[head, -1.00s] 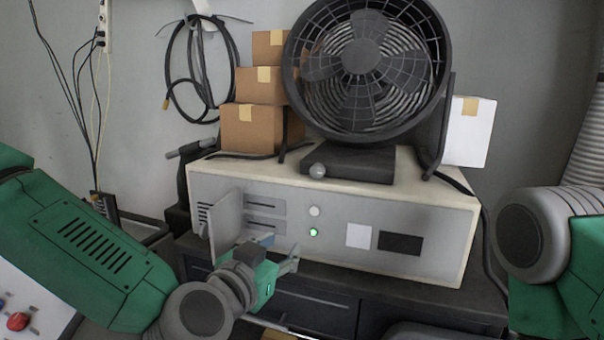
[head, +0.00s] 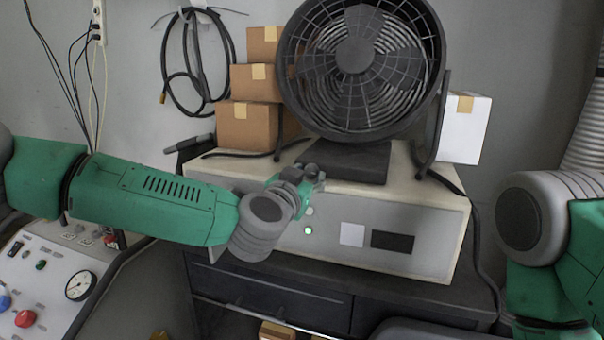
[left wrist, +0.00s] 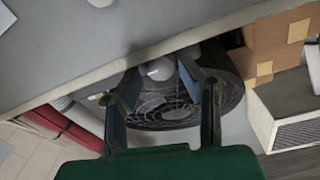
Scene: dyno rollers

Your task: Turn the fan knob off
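The black fan (head: 357,55) stands on a beige cabinet, on a dark base (head: 345,160). The fan knob is hidden behind my left gripper (head: 312,178) in the head view. In the left wrist view the round pale knob (left wrist: 160,68) shows between the two fingertips of my left gripper (left wrist: 158,76). The fingers are spread, with a visible gap on either side of the knob. I cannot tell how near the knob is in depth. My right arm shows at the right edge; its gripper is out of view.
The cabinet (head: 420,210) carries a round button and a green light (head: 308,230) below the gripper. Brown boxes (head: 245,125) stand left of the fan, a white box (head: 465,128) right. A control panel (head: 40,275) is at lower left.

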